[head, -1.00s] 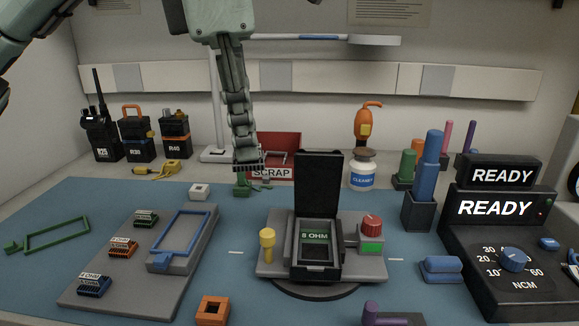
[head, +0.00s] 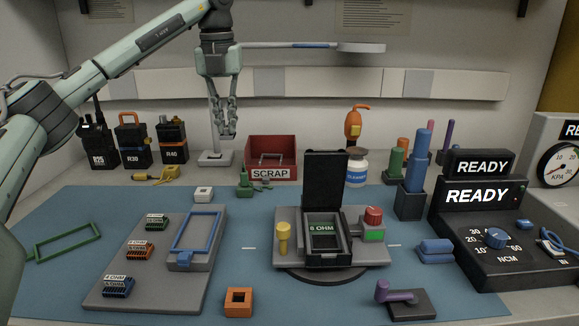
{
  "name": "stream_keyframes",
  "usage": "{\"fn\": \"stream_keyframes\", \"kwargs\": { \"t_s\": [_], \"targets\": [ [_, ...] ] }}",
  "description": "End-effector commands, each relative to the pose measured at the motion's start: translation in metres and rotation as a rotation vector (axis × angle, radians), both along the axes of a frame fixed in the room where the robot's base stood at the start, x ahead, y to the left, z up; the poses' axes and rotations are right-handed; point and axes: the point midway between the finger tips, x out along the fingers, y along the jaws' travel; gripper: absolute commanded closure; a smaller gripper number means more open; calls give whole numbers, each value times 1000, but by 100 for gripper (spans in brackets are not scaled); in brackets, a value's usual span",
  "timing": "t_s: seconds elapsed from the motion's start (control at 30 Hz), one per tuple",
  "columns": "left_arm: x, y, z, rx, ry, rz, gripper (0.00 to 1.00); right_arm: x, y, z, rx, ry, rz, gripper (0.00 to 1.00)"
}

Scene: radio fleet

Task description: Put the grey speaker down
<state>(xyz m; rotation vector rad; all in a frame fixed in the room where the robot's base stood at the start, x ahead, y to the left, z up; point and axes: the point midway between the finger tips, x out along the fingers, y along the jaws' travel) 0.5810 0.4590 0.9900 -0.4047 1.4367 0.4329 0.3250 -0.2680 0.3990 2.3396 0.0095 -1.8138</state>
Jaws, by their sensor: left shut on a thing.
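My left gripper (head: 228,128) hangs fingers down at the back of the bench, left of the red scrap bin (head: 290,152) and above table height. It is shut on the grey speaker, which hardly shows between the fingertips. The test fixture (head: 360,250) stands at the centre with its black lid (head: 323,180) upright and an "8 OHM" label in its open nest. A grey tray (head: 150,285) at the left carries a blue frame (head: 195,228) and small green, orange and blue labelled blocks. My right gripper is not in view.
Several radios (head: 134,140) stand at the back left. A dark READY console (head: 480,260) fills the right.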

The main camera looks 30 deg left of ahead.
Motion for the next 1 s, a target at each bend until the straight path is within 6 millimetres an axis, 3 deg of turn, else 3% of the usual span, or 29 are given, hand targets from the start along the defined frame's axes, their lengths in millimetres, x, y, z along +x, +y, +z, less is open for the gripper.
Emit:
{"fn": "stream_keyframes", "kwargs": {
  "t_s": [0.27, 0.53, 0.77, 1.0],
  "targets": [
    [49, -17, -31, 1, 4, 10, 100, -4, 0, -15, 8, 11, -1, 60],
    [98, -34, -62, -1, 2, 9, 100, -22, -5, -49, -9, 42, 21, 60],
    [107, -37, -75, 0, 2, 9, 100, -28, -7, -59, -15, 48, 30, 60],
    [107, -37, -107, 0, 1, 9, 100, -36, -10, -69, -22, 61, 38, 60]
  ]
}}
